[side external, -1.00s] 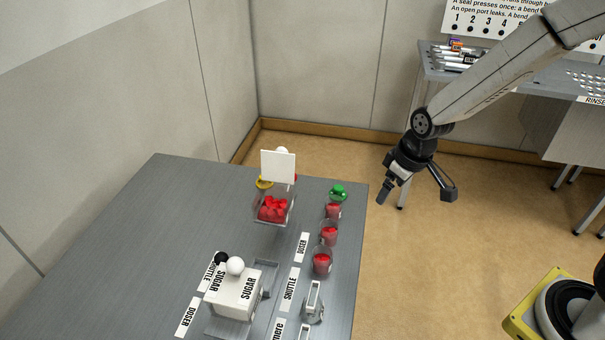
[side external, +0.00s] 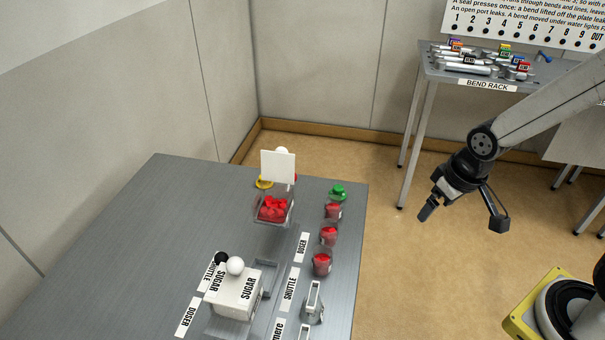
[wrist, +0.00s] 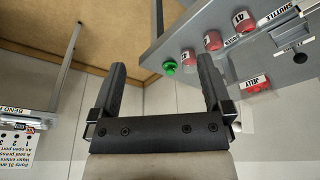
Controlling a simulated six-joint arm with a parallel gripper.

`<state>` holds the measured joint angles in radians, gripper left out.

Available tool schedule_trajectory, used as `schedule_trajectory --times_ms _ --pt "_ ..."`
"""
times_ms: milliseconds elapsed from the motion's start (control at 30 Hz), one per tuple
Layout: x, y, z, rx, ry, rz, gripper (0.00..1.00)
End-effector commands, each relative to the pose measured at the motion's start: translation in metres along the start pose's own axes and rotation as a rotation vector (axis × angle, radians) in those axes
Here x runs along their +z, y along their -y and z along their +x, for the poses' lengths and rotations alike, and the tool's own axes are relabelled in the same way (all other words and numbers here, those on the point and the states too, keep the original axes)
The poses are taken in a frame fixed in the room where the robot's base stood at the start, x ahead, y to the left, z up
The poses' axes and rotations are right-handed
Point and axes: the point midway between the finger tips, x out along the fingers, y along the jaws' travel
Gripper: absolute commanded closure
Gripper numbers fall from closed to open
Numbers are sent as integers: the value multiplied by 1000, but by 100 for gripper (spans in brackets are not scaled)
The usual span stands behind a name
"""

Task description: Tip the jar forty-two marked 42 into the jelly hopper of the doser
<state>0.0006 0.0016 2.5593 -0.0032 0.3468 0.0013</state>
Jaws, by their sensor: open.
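Three jars of red stuff stand in a row along the right edge of the grey table: a near jar (side external: 322,264), a middle jar (side external: 328,236) and a far jar (side external: 333,212). My gripper (side external: 463,214) is open and empty, in the air right of the table, well apart from the jars.
A green-topped item (side external: 338,192) stands behind the far jar. A white SUGAR box (side external: 236,292) and metal holders (side external: 313,302) are at the table's front. A bend rack table (side external: 487,78) stands at the back right. The table's left side is clear.

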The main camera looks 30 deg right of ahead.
Motion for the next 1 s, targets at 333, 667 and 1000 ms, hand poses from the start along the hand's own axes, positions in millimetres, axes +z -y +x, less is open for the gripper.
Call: schedule_trajectory --times_ms 333,667,1000 --pt "-44 -17 18 44 -115 -80 0" --pt "-124 -36 59 51 -354 -273 0" --pt "-177 -33 108 -77 -585 -481 0"
